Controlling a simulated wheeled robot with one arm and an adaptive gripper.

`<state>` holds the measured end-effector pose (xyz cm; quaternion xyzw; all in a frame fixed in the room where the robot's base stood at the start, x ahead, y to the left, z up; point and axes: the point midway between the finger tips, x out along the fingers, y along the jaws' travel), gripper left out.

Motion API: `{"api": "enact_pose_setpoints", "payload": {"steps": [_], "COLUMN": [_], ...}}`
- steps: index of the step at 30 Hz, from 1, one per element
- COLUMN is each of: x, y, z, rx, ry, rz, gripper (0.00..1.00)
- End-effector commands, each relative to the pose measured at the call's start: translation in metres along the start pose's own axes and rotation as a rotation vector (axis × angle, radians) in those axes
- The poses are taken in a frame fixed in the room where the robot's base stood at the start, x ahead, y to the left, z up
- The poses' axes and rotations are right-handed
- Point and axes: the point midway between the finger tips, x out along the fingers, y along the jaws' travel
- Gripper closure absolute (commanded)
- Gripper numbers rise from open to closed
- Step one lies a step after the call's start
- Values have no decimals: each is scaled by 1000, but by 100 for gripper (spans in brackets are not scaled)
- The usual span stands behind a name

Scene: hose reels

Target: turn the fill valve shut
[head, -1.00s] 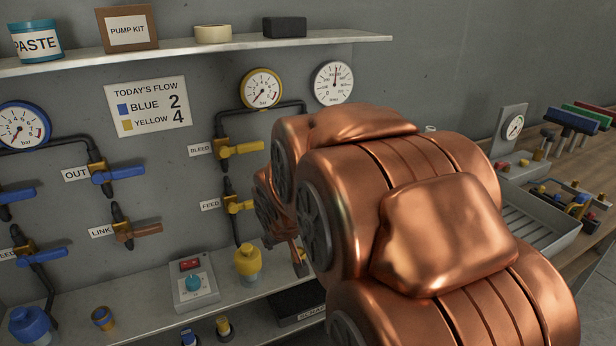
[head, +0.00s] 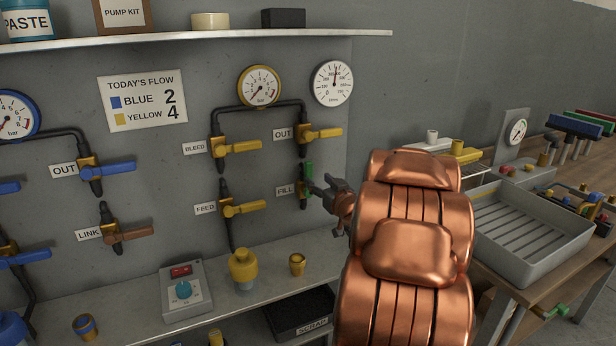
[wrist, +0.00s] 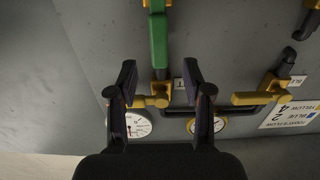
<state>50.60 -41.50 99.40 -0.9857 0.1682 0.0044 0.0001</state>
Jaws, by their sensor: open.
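The fill valve (head: 303,191) sits on the wall panel beside its FILL label, in the head view. Its green handle (head: 309,171) stands upright along the pipe. In the wrist view the handle (wrist: 159,40) runs down from the top edge, and its end shows between the fingertips. My gripper (head: 318,187) is just right of the valve; in the wrist view my gripper (wrist: 159,72) is open with nothing clasped. I cannot tell how much depth lies between the fingers and the handle. My gripper partly covers the valve's right side in the head view.
The yellow OUT valve (head: 318,132) is just above the fill valve. The yellow FEED (head: 244,209) and BLEED (head: 240,147) handles are to the left.

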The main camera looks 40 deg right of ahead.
Motion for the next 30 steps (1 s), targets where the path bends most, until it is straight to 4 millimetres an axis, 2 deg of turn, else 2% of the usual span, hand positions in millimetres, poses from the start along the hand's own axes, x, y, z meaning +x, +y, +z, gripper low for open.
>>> {"api": "enact_pose_setpoints", "payload": {"steps": [5,18,24,30], "x": [10,65,76,77], "y": [1,1,1,1], "z": [-1,-2,-2,-2], "rx": [2,1,2,2], "ry": [11,9,9,9], "rz": [-5,-4,-3,-2], "gripper": [50,50,50,50]}}
